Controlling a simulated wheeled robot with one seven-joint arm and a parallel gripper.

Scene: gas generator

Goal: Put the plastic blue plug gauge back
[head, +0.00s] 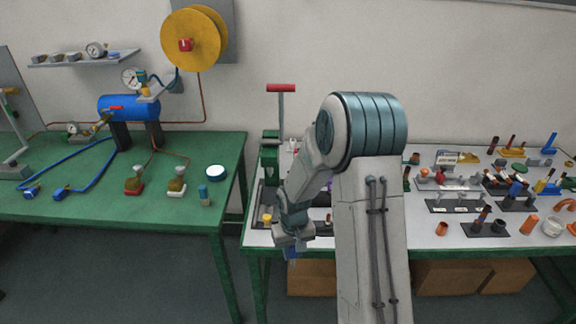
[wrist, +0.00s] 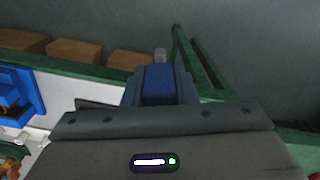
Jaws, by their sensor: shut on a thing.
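My gripper (head: 292,244) hangs at the front left edge of the right-hand table in the head view. It is shut on the blue plug gauge (head: 291,254), of which only a small blue part shows below the fingers. In the wrist view the plug gauge (wrist: 158,84) is a blue block between the two fingers, with a grey tip (wrist: 160,54) pointing away. It is held in the air, with dark floor behind it. I cannot tell which holder belongs to it; my arm hides part of the table.
The right-hand table (head: 400,238) carries several black stands, including one with plugs (head: 485,229), and loose fittings. A green press (head: 270,150) stands at its left. A gap separates it from the green table (head: 100,215). Cardboard boxes (head: 455,277) sit below.

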